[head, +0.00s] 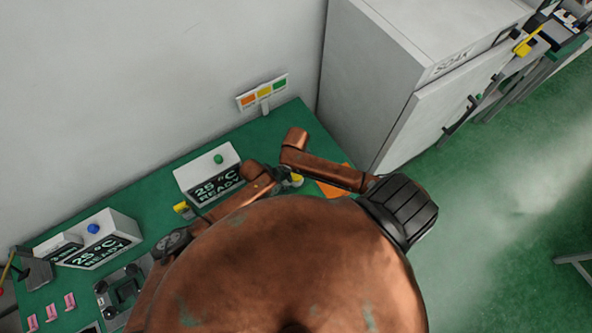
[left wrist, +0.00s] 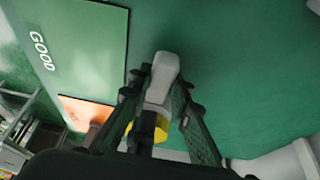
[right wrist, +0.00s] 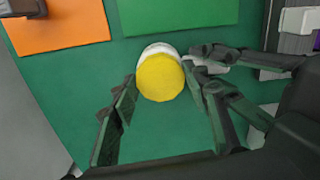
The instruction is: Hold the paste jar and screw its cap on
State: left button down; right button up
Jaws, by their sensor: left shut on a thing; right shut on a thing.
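The white paste jar (left wrist: 165,68) is held between the fingers of my left gripper (left wrist: 163,92), which is shut on it. The yellow cap (right wrist: 160,78) is at the jar's top end, with a crescent of white jar (right wrist: 158,49) showing behind it. My right gripper (right wrist: 158,92) is shut on the cap, one finger on either side. I cannot tell how far the cap is screwed on, or whether the jar touches the table. In the head view, the cap (head: 297,181) is small between my copper arms, and my arms hide most of the jar.
The green bench (head: 290,122) carries an orange pad (right wrist: 62,25), a green pad marked GOOD (left wrist: 75,40) and two display boxes reading 25 °C, one behind my left arm (head: 207,172) and one farther left (head: 100,238). A grey SOAK cabinet (head: 400,75) stands at right.

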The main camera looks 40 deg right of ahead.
jog(key=m, duration=0.5)
jog(key=shift+a, duration=0.1)
jog(key=m, duration=0.3)
jog(key=shift+m, duration=0.3)
jog(key=o, duration=1.2)
notch_tip(320, 180, up, 12)
